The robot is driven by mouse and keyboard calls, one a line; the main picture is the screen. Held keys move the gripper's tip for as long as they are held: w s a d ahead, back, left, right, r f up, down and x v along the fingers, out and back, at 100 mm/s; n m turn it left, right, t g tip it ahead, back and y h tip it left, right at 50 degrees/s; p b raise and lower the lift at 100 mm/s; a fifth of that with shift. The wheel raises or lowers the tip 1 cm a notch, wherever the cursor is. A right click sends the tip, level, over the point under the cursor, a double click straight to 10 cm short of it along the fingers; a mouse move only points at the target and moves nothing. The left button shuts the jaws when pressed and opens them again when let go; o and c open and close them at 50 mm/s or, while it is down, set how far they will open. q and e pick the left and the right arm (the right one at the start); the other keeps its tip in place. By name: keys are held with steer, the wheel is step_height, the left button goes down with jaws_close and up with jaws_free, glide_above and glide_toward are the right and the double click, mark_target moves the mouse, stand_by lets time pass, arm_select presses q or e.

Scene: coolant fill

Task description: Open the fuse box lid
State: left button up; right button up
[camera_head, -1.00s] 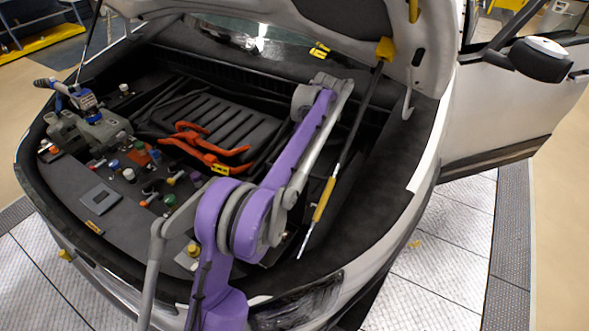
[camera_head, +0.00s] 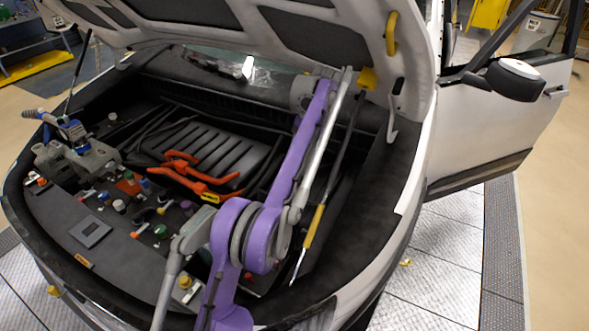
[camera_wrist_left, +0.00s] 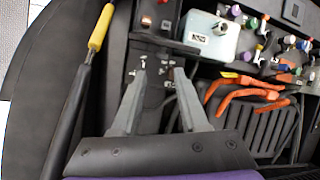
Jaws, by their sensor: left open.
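My left arm, purple and grey, reaches over the open engine bay in the head view; its gripper is hidden behind its own links there. In the left wrist view my left gripper (camera_wrist_left: 160,72) is open, its two grey fingers apart with nothing between them. Beyond the fingertips lies a dark panel (camera_wrist_left: 153,48) with small pale fittings. I cannot tell whether this is the fuse box or make out its lid. A pale grey box (camera_wrist_left: 211,36) with a round knob and a label sits just right of the fingers. My right gripper is not in view.
A yellow-gripped hood strut (camera_head: 314,226) runs along the bay's right side; it also stands close left of the gripper in the wrist view (camera_wrist_left: 99,30). Orange cables (camera_head: 180,158) cross the middle. A blue-grey device (camera_head: 75,140) stands at left. The raised hood (camera_head: 330,40) hangs overhead.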

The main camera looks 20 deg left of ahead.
arm_select(q)
steer(key=f+t+b, duration=0.1)
steer(key=a+f+m+t+h+b, duration=0.1)
steer(key=f+b, duration=0.1)
steer(key=shift+s+a, duration=0.15)
steer(key=c, duration=0.5)
steer(key=r+t+b, duration=0.1)
steer(key=m+t+b, duration=0.1)
steer(key=s+a+r+m+t+h+b, duration=0.1)
steer(key=t, duration=0.1)
steer(key=shift+r+b, duration=0.35)
steer(key=shift+b, duration=0.05)
jaws_close()
step_height(320, 180, down, 9)
steer(key=s+b, duration=0.1)
steer(key=b, duration=0.1)
steer(key=shift+s+r, duration=0.15)
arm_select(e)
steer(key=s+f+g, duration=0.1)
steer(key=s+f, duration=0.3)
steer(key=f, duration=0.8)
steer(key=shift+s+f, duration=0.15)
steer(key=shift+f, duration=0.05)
arm_select(q)
steer(key=shift+s+a, duration=0.1)
